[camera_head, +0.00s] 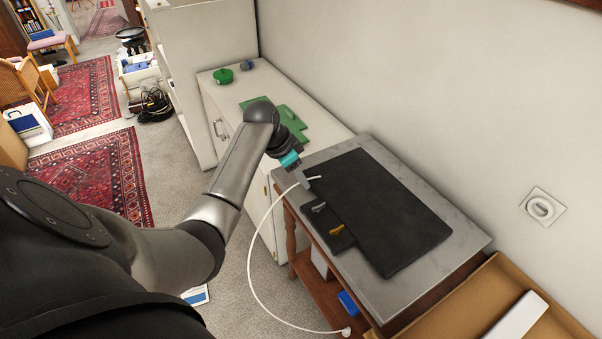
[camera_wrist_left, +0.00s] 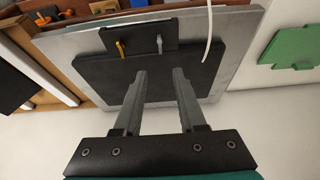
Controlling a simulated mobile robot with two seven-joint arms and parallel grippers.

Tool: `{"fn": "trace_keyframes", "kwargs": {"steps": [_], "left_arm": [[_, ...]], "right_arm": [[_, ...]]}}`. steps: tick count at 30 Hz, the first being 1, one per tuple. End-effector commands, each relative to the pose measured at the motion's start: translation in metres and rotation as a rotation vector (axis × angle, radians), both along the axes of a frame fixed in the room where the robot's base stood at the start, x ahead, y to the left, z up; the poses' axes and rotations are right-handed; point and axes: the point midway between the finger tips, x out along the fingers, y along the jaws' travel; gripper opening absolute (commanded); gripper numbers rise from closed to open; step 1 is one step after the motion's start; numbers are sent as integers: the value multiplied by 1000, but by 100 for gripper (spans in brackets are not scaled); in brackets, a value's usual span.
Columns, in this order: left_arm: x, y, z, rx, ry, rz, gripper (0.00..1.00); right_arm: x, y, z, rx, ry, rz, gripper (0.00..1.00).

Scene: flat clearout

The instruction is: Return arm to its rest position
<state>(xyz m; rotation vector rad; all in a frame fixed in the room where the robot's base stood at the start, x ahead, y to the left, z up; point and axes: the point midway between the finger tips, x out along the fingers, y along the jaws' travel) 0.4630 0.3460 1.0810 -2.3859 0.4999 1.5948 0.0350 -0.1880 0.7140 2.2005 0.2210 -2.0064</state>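My left arm (camera_head: 235,165) reaches in from the left over the small grey-topped table (camera_head: 455,235). My left gripper (camera_head: 302,182), beyond a teal band, is above the table's left end, by the edge of a black mat (camera_head: 385,210). In the left wrist view the gripper's two fingers (camera_wrist_left: 161,75) stand apart with nothing between them, so it is open. Behind them the black mat (camera_wrist_left: 90,72) fills the gap. My right gripper is in neither view.
A white cable (camera_head: 250,270) loops from the mat down beside the table. A smaller black pad (camera_head: 325,222) carries a yellow and a grey item. Green pieces (camera_head: 285,120) lie on the white cabinet (camera_head: 335,130). A cardboard box (camera_head: 465,310) stands at lower right. Carpet (camera_head: 185,155) lies left.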

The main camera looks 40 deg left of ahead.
Motion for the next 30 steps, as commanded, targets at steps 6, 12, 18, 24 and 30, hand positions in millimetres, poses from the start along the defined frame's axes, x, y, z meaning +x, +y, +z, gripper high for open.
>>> {"fn": "trace_keyframes", "kwargs": {"steps": [6,12,18,24,30], "left_arm": [[0,0,0,0,0,0,40],[-8,-4,-37,4,30,26,40],[-47,-20,-169,39,115,129,40],[-118,-43,-305,99,189,211,40],[-213,-73,-423,148,239,242,40]], "right_arm": [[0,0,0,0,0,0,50],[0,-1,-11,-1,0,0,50],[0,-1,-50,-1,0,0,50],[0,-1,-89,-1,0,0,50],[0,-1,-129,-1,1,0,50]]}}
